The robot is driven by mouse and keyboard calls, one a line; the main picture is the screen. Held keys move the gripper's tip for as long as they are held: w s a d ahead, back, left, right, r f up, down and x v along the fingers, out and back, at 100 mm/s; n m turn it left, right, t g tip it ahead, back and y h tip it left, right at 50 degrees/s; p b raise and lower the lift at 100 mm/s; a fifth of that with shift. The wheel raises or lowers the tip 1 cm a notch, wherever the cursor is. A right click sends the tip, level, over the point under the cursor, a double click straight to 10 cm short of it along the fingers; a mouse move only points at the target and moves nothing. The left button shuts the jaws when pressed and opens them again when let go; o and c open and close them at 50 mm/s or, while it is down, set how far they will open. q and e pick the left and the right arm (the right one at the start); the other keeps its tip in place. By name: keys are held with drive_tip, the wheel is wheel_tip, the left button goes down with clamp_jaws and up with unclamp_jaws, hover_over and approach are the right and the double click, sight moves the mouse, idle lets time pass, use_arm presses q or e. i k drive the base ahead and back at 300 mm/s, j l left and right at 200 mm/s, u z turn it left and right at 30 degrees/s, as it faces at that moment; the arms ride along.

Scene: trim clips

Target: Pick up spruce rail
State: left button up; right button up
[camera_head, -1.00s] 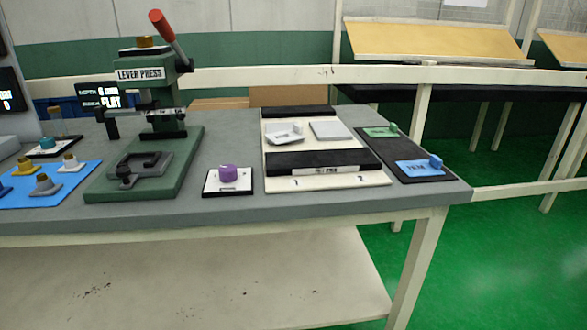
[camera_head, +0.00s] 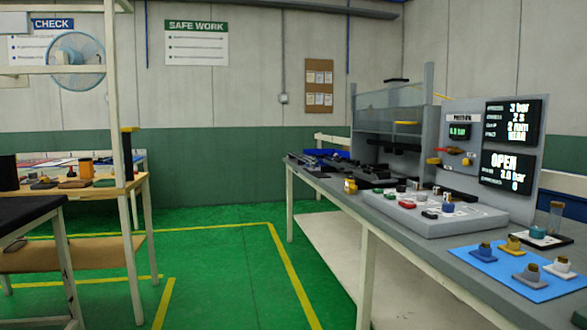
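I cannot pick out a spruce rail for certain in this head view. Several dark, long parts (camera_head: 330,163) lie at the far end of the grey bench (camera_head: 400,232) on the right, too small to tell their colour or shape. Neither of my grippers is in view.
On the bench stand a control panel (camera_head: 465,125) reading OPEN, a grey fixture plate (camera_head: 450,220) and a blue mat (camera_head: 490,268) with several knobs. A wooden table (camera_head: 70,192) stands at left. The green floor (camera_head: 225,270) between them is clear.

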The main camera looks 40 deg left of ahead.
sight(355, 164)
drive_tip(key=u, duration=0.8)
drive_tip(key=i+j+u, duration=0.35)
drive_tip(key=i, duration=0.6)
drive_tip(key=i+u, duration=0.3)
drive_tip(key=i, duration=1.7)
drive_tip(key=i+z, duration=0.15)
drive_tip(key=i, duration=0.8)
drive_tip(key=j, duration=0.1)
